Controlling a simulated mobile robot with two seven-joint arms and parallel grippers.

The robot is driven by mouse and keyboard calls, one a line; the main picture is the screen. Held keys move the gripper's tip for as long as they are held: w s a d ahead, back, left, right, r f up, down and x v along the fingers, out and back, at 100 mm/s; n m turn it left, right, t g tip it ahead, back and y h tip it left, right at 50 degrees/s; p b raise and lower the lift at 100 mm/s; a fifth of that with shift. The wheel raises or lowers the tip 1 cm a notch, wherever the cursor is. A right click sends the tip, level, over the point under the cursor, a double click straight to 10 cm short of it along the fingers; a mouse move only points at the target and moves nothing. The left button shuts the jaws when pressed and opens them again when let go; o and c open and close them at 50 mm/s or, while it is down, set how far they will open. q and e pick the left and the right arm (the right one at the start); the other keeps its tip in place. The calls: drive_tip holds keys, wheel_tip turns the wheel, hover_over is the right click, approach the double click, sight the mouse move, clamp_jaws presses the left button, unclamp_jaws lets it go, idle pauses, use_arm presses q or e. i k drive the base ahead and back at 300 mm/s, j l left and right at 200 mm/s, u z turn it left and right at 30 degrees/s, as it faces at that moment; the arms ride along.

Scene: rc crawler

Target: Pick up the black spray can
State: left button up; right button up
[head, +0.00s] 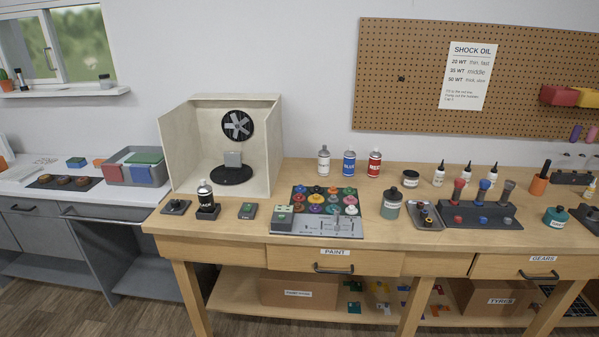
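The black spray can (205,195) stands upright near the left front of the wooden workbench (262,222). It has a pale cap and white lettering too small to read surely. Its foot is in or on a small dark block (208,212); I cannot tell which. A white or grey can (323,161), a blue can (349,163) and a red can (374,163) stand in a row farther back. Neither of my grippers is in view.
A pale spray booth (178,150) with a fan stands right behind the black can. Small dark devices (175,207) and (247,211) flank it. A tray of colourful paint pots (300,226) lies to the right. The bench's front edge is close.

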sight(205, 193)
drive_tip(key=i+j, duration=0.2)
drive_tip(key=j, duration=0.2)
drive_tip(key=i+j, duration=0.25)
drive_tip(key=j, duration=0.15)
drive_tip(key=i+j, duration=0.2)
drive_tip(key=j, duration=0.25)
drive_tip(key=i+j, duration=0.2)
drive_tip(key=j, duration=0.2)
drive_tip(key=i+j, duration=0.25)
drive_tip(key=j, duration=0.15)
drive_tip(key=i+j, duration=0.2)
drive_tip(key=j, duration=0.2)
drive_tip(key=z, duration=0.05)
